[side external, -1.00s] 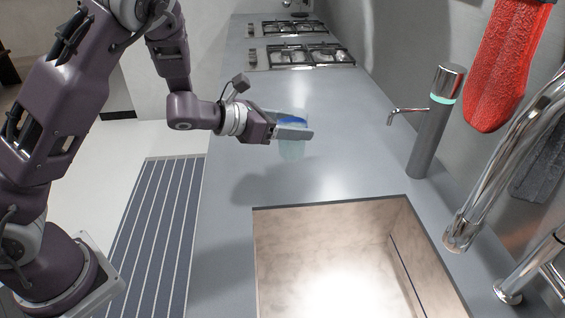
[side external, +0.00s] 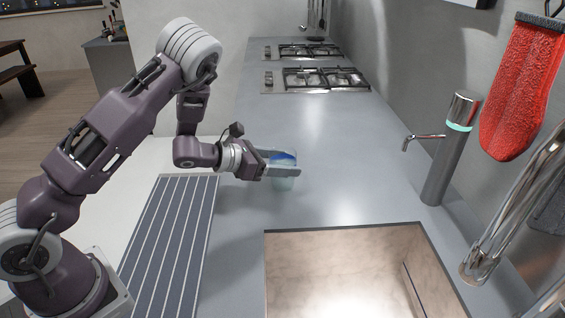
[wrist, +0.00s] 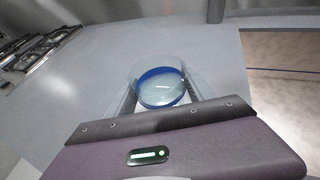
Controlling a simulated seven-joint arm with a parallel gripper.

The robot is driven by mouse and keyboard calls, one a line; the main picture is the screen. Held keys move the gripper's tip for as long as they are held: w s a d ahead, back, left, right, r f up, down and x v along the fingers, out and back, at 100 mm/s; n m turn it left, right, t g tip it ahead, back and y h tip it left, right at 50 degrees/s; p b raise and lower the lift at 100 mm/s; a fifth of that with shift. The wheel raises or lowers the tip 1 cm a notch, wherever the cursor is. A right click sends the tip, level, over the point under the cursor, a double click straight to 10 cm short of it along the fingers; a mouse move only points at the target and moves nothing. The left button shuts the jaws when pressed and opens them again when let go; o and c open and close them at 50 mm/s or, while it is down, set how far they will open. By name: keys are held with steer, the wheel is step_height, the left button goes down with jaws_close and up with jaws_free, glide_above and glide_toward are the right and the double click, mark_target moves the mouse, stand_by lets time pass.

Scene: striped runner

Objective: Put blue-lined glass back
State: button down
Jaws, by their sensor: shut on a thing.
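The blue-lined glass (side external: 284,184) is clear and pale, with a blue band inside.
A sink basin (side external: 350,231) opens at the front right of the grey counter (side external: 338,150). A grey tap post (side external: 446,160) and a chrome tap (side external: 505,225) stand on the right. A red mitt (side external: 520,95) hangs above them. Gas hobs (side external: 312,80) are at the back. The counter between is clear.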

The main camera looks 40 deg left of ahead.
steer(key=shift+c, duration=1.9)
jaws_free()
steer(key=shift+f, duration=0.15)
